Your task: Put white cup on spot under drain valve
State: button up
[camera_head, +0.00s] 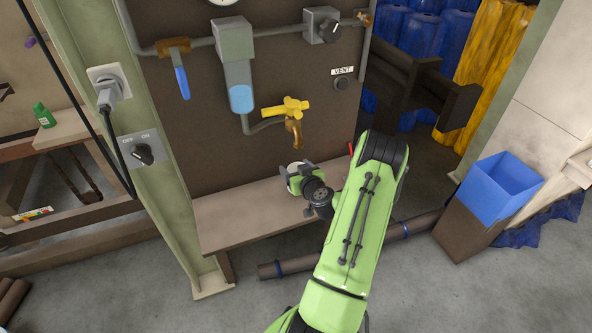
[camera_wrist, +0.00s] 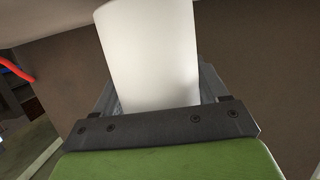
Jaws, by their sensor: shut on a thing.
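The white cup (camera_wrist: 150,55) fills the middle of the wrist view, held between the two fingers of my gripper (camera_wrist: 158,88). In the head view my gripper (camera_head: 297,170) is over the wooden shelf (camera_head: 245,213), below the drain valve (camera_head: 292,108) with its yellow handle and brass spout. Only a small white bit of the cup shows there, mostly hidden by my gripper. I cannot tell whether the cup touches the shelf. No marked spot is visible on the shelf; my gripper and arm cover part of it.
A brown panel behind the shelf carries pipes, a blue-handled valve (camera_head: 182,80), a sight glass (camera_head: 241,97) and a vent (camera_head: 342,84). A blue bin (camera_head: 498,188) stands at the right. A dark pipe (camera_head: 415,222) lies on the floor. The shelf's left part is bare.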

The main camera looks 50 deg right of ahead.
jog(key=shift+f+b, duration=0.3)
jog(key=o, duration=1)
jog(key=shift+o, duration=0.2)
jog(key=shift+r, duration=0.1)
